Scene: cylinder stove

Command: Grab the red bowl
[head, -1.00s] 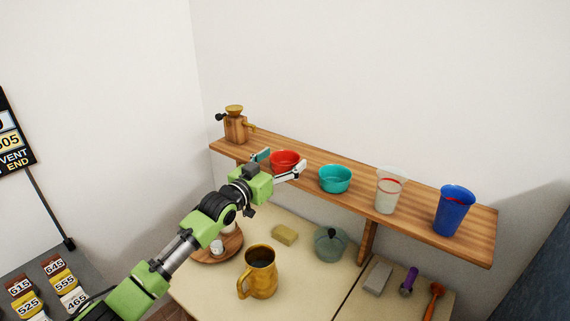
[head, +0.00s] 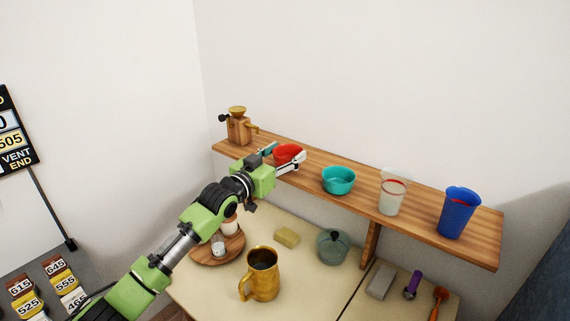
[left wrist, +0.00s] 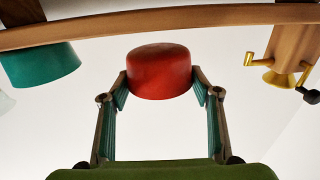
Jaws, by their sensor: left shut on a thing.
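The gripper's fingers and body hide part of the bowl in the head view. My right gripper is not in view.
On the shelf (head: 440,243), a teal bowl (head: 338,181), a clear cup (head: 391,196) and a blue cup (head: 458,212) stand to the right, and a coffee grinder (head: 239,127) to the left. Below are a golden mug (head: 263,277), a sponge (head: 286,237) and a lidded pot (head: 332,247).

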